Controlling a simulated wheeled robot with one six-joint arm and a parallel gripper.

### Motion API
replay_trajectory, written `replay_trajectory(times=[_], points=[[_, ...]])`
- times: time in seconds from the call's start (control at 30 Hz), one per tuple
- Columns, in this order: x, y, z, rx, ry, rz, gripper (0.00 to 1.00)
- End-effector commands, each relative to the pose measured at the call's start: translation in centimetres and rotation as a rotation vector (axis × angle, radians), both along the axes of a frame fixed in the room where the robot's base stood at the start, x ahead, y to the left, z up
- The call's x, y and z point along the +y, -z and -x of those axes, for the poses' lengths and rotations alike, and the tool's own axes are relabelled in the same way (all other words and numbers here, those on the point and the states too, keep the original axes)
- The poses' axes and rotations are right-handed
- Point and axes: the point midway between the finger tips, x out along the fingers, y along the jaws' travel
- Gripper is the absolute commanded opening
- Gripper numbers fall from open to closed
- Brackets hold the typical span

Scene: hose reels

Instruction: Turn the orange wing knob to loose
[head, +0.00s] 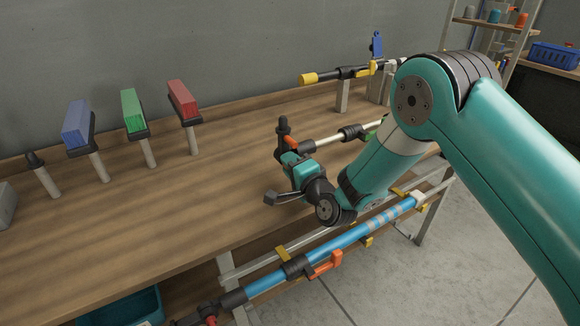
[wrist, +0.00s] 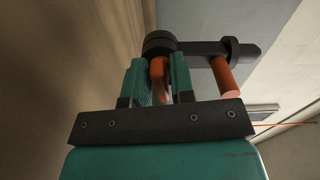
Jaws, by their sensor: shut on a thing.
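The orange wing knob (head: 291,142) is on a black fitting (head: 283,128) near the end of a pale pole on the bench. In the wrist view an orange piece of it (wrist: 159,67) stands between the two teal fingers. My gripper (head: 296,158) is shut on this orange piece; in the wrist view its fingers (wrist: 158,82) flank it closely. Another orange bar (wrist: 222,74) hangs from the black tube to the right, clear of the fingers. My wrist and fingers hide part of the knob in the head view, so its turn angle is unclear.
A blue pole (head: 350,236) with an orange lever (head: 325,264) runs along the bench front, below my arm. Blue (head: 76,124), green (head: 132,111) and red (head: 182,99) blocks on stands are to the left. A yellow-tipped pole (head: 335,74) is behind. The bench's middle is clear.

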Motion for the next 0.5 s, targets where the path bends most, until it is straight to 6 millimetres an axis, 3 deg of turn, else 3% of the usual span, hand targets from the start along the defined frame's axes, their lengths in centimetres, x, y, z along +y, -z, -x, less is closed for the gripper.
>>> replay_trajectory(times=[0.4,0.43,0.5], points=[[0.01,0.08,0.04,0.000,-0.001,0.005,0.00],[0.01,0.09,0.04,0.000,-0.001,0.005,0.30],[0.00,0.07,0.04,0.000,-0.001,0.005,0.38]])
